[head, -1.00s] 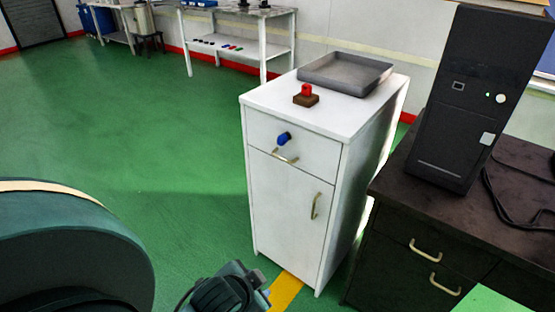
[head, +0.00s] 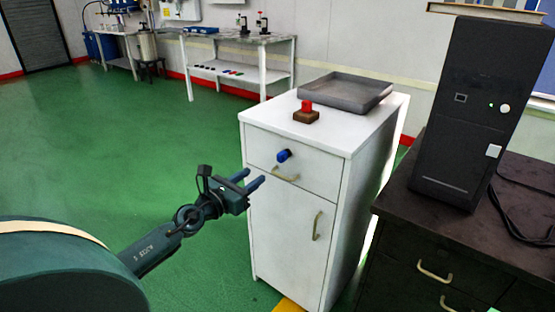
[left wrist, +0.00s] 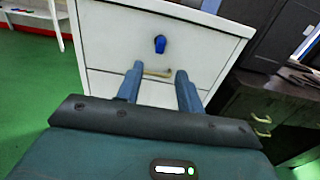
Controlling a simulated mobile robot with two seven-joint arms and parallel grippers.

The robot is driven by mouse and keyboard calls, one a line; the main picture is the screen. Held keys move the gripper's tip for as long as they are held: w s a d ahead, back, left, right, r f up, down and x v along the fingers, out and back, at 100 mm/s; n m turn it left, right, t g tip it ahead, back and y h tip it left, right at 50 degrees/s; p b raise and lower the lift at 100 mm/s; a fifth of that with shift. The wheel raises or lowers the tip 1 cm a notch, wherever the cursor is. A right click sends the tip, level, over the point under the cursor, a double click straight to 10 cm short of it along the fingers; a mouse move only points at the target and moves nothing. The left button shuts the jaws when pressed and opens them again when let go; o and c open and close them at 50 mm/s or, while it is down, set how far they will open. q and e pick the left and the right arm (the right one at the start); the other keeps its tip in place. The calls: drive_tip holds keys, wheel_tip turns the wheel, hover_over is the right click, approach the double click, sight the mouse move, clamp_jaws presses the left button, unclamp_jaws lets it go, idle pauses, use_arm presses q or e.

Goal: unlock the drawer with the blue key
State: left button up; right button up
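The blue key (head: 284,155) sits in the front of the top drawer (head: 316,164) of a white cabinet, just above the drawer's brass handle (head: 285,176). The drawer is shut. My left gripper (head: 254,180) is open and empty, in front of the cabinet and left of and below the key. In the left wrist view the key (left wrist: 160,44) is straight ahead, beyond and above the two spread fingers (left wrist: 157,85). The handle (left wrist: 157,72) shows between the fingertips. My right gripper is not in view.
On the cabinet top are a red piece on a brown block (head: 306,114) and a grey tray (head: 345,92). A dark desk (head: 405,255) with a black computer tower (head: 462,120) stands close on the right. Green floor (head: 150,150) on the left is clear.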

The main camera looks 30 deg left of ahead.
sight(279, 159)
use_arm(q)
drive_tip(key=w, duration=0.4)
drive_tip(key=w+b, duration=0.1)
drive_tip(key=w, duration=0.2)
drive_tip(key=w+d, duration=0.1)
drive_tip(key=w, duration=0.3)
drive_tip(key=shift+w+b, duration=0.3)
drive_tip(key=shift+w, duration=0.05)
drive_tip(key=shift+c, duration=0.5)
clamp_jaws()
